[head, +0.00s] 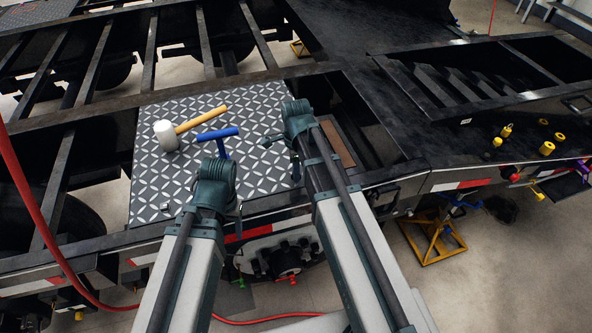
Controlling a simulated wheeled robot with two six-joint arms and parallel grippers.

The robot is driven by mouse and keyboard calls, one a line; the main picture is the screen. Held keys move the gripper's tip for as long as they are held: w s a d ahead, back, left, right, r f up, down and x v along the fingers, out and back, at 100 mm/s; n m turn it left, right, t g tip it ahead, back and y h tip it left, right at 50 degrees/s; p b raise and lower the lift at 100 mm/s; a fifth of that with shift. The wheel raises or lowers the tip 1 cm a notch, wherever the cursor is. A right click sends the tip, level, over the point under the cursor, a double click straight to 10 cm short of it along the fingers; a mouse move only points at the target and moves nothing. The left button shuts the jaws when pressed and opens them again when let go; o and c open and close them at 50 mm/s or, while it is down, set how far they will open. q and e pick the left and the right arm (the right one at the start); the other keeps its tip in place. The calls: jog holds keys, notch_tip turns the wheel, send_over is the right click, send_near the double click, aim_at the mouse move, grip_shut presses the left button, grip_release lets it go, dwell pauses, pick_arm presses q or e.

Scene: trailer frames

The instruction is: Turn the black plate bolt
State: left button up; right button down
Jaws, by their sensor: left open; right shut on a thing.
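The dark tread plate (262,100) with light diamond marks lies on the trailer frame. I cannot clearly make out the black plate bolt; a small spot (165,207) shows near the plate's lower left edge. A blue T-handled tool (217,135) shows over the plate, its lower end hidden behind my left wrist. My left gripper (238,212) is open at the plate's front part, mostly hidden by its wrist. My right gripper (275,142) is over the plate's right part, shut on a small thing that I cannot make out.
A mallet with white head (166,134) and yellow handle (201,120) lies on the plate. Black frame beams (100,62) and open gaps surround it. Yellow fittings (547,148) stand at right. A red hose (22,180) hangs at left. A yellow jack (432,240) stands below.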

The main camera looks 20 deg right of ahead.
jog(key=c, duration=0.7)
grip_release()
notch_tip(320, 180, up, 14)
jog(key=p, duration=1.4)
jog(key=shift+f, duration=0.1)
